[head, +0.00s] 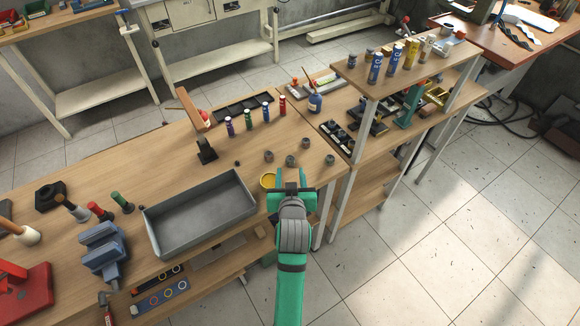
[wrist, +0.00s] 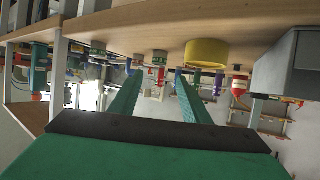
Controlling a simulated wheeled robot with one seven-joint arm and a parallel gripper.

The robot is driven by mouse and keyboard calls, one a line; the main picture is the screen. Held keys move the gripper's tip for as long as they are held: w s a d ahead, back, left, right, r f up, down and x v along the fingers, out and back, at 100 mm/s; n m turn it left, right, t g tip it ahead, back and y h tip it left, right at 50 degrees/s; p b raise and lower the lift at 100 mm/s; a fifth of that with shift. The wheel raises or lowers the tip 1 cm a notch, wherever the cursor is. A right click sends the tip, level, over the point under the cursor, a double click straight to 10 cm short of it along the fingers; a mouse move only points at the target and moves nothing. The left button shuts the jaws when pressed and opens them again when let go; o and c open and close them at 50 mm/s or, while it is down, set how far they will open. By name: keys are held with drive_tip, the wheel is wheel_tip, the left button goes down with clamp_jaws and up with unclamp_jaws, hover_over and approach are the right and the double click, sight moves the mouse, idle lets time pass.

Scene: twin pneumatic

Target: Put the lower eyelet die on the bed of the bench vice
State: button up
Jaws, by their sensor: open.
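The blue bench vice (head: 103,250) stands at the left front of the workbench; its bed is too small to make out. Several small grey cylindrical pieces (head: 290,160) stand on the bench beyond my gripper. The lower eyelet die may be among them, but I cannot tell which it is. My gripper (head: 290,180) is open and empty at the right front of the bench, right beside a yellow round dish (head: 268,181). In the wrist view, which looks upside down, the two green fingers (wrist: 158,82) are spread, with the yellow dish (wrist: 207,53) near the right finger.
A grey open tray (head: 200,213) lies between the vice and my gripper. Coloured bottles (head: 248,118) and a dark rack (head: 243,105) stand farther back. A raised shelf (head: 400,75) with cans is at the right. Screwdriver-like handles (head: 100,212) stand near the vice.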

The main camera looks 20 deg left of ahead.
drive_tip(key=shift+v, duration=1.9)
drive_tip(key=s+d+f+m+h, duration=0.1)
drive_tip(key=s+d+f, duration=0.2)
drive_tip(key=s+d, duration=0.15)
drive_tip(key=s+d+f+m+t+h, duration=0.1)
drive_tip(key=s+d+f, duration=0.15)
drive_tip(key=s, duration=0.35)
drive_tip(key=s+d+f+m+h, duration=0.1)
drive_tip(key=s+d+f, duration=0.2)
drive_tip(key=s+d, duration=0.15)
drive_tip(key=s+d+r+h, duration=0.1)
drive_tip(key=s+d+r, duration=0.1)
drive_tip(key=s, duration=0.7)
drive_tip(key=s+d+r+m+t, duration=0.1)
drive_tip(key=s+d+r, duration=0.1)
drive_tip(key=s, duration=0.7)
drive_tip(key=shift+s+d+t+h, duration=0.3)
drive_tip(key=shift+d+h, duration=0.1)
drive_tip(key=shift+d, duration=0.25)
drive_tip(key=shift+o, duration=0.4)
drive_tip(key=shift+s+d+r, duration=0.1)
drive_tip(key=shift+s+r, duration=0.3)
drive_tip(key=c, duration=0.4)
